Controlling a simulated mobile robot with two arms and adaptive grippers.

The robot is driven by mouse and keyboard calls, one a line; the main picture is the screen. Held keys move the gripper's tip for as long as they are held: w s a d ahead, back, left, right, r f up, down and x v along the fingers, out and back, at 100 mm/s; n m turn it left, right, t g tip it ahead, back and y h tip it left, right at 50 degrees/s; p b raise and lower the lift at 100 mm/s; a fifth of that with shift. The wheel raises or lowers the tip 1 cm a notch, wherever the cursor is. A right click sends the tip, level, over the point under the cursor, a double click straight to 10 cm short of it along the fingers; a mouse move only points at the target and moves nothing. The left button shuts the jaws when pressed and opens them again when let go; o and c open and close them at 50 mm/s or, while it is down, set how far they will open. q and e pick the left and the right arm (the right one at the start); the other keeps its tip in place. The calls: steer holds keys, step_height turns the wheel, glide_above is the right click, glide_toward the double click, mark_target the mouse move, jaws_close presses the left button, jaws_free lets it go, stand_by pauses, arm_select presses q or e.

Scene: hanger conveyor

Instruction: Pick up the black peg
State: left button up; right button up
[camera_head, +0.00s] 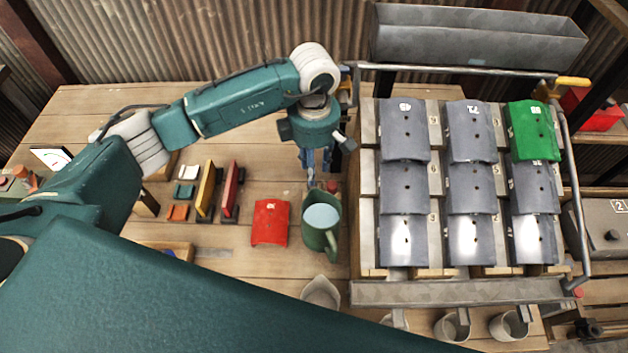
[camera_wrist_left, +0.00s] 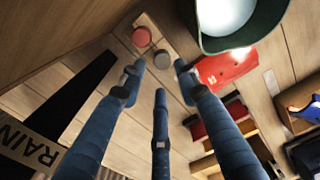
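My left gripper (camera_head: 317,167) points down over the wooden table, just behind the green mug. In the left wrist view its blue fingers (camera_wrist_left: 158,77) are spread apart with nothing between them. A round dark grey piece (camera_wrist_left: 162,60) stands just beyond the fingertips, apart from them as far as I can tell; it may be the black peg seen end-on. A round red piece (camera_wrist_left: 141,37) is beside it, and shows next to the gripper in the head view (camera_head: 332,186). The dark piece is hard to make out in the head view. My right gripper is not in view.
The green mug (camera_head: 330,246) stands close in front of the gripper. A red curved plate (camera_head: 270,222) lies left of it. A rack (camera_head: 450,291) of grey plates and one green plate (camera_head: 533,130) stands right. Red and yellow upright pieces stand left.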

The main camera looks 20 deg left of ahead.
mark_target(312, 190)
arm_select(q)
steer(key=shift+s+f, duration=0.2)
steer(key=shift+f, duration=0.55)
steer(key=shift+f+p, duration=0.35)
steer(key=f+p, duration=0.1)
steer(key=f, duration=0.1)
steer(key=f+p, duration=0.1)
steer(key=f, duration=0.1)
steer(key=shift+a+f, duration=0.2)
steer(key=shift+f, duration=0.2)
steer(key=shift+w+f, duration=0.1)
steer(key=c, duration=0.7)
steer(key=shift+c, duration=0.3)
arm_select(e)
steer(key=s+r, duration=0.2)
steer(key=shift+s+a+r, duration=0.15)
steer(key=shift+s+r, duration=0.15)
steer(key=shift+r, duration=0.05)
